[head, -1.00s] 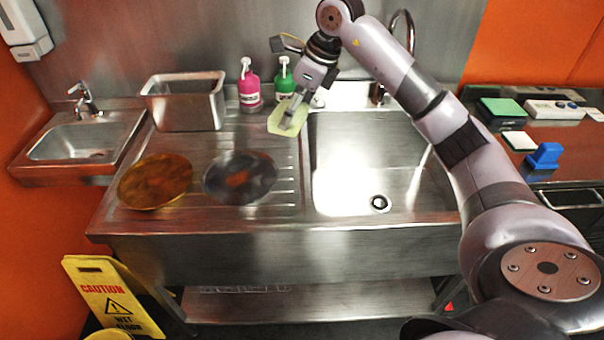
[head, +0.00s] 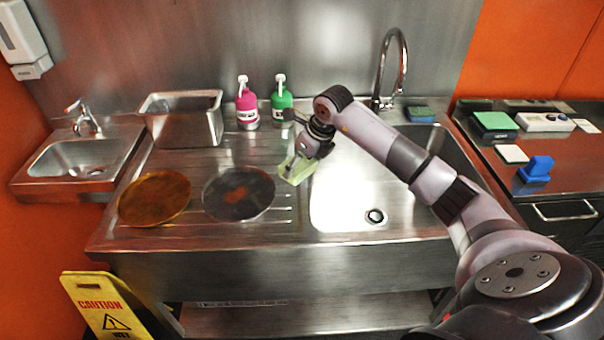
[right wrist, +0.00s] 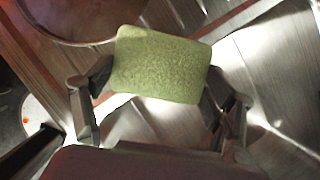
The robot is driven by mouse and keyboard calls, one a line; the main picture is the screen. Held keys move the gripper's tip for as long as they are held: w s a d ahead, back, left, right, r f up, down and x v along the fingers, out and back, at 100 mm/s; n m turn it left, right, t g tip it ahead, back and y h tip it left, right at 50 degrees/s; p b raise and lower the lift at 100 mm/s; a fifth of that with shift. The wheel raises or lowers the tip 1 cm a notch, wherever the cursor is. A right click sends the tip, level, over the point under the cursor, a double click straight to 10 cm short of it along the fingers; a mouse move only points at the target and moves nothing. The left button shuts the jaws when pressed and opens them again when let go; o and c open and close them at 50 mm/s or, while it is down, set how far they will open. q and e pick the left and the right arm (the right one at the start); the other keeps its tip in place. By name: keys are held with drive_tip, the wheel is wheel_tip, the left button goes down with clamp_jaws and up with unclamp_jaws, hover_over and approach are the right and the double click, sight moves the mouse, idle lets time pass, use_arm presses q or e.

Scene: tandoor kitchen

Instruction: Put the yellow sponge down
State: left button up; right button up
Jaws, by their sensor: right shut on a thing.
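The yellow sponge (head: 296,171) is pale yellow-green and block-shaped. My right gripper (head: 303,161) is shut on it and holds it near the left edge of the large sink basin, beside the drainboard. In the right wrist view the sponge (right wrist: 162,65) sits between the two fingers of the gripper (right wrist: 160,95), its broad face toward the camera. I cannot tell whether its underside touches the steel. My left gripper is not in view.
A brown round plate (head: 155,198) and a dark, stained one (head: 238,193) lie on the drainboard. A steel pan (head: 183,122), pink bottle (head: 247,106) and green bottle (head: 282,102) stand behind. The basin (head: 345,205) looks empty around its drain. A tall faucet (head: 378,75) rises behind it.

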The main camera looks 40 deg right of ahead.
sight(302, 177)
wheel_tip(302, 177, down, 5)
drive_tip(key=shift+r+p, duration=0.1)
drive_tip(key=shift+p, duration=0.4)
drive_tip(key=shift+f, duration=0.2)
drive_tip(key=shift+f, duration=0.1)
drive_tip(key=shift+f+b, duration=0.25)
drive_tip(key=shift+b, duration=0.1)
drive_tip(key=o, duration=1.1)
